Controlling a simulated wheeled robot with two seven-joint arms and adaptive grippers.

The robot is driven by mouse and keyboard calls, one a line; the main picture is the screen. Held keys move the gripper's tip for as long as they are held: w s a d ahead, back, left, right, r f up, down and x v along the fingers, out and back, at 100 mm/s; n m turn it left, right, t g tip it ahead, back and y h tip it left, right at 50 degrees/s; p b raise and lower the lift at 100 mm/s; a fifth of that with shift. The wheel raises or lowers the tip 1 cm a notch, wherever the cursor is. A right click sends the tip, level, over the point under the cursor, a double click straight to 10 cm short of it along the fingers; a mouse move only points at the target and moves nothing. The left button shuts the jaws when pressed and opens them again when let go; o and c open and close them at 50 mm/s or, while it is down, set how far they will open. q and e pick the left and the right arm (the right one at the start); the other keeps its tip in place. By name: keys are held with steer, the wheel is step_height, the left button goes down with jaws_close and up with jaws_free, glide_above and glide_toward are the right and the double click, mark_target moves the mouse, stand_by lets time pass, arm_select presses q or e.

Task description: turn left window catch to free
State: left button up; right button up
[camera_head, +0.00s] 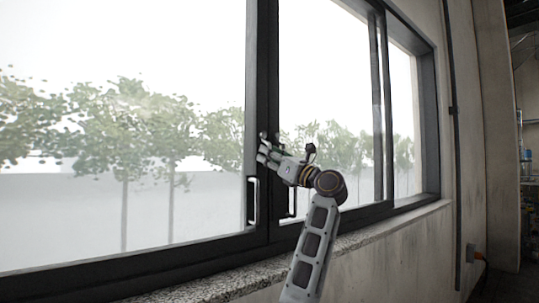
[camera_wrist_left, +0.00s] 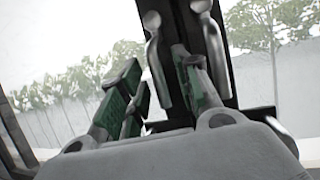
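Two silver lever catches sit side by side on the dark window upright. In the left wrist view the left window catch (camera_wrist_left: 155,62) hangs downward between my finger pads, with space visible on both sides. The right catch (camera_wrist_left: 206,35) lies beyond my right finger, which covers part of it. My left gripper (camera_wrist_left: 157,72) is open, its green-padded fingers apart. In the head view my left gripper (camera_head: 267,153) is at the upright and hides most of the catches; only small silver tops show above it. I cannot tell whether a finger touches a catch. My right gripper is in neither view.
Two upright pull handles, a left one (camera_head: 252,201) and a right one (camera_head: 291,200), are on the frames below the gripper. The dark window upright (camera_head: 262,75) stands between large panes. A speckled stone sill (camera_head: 215,288) runs below. Trees show outside.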

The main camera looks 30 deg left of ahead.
arm_select(q)
steer(key=shift+a+r, duration=0.1)
steer(key=shift+a, duration=0.1)
steer(key=shift+c, duration=0.2)
jaws_close()
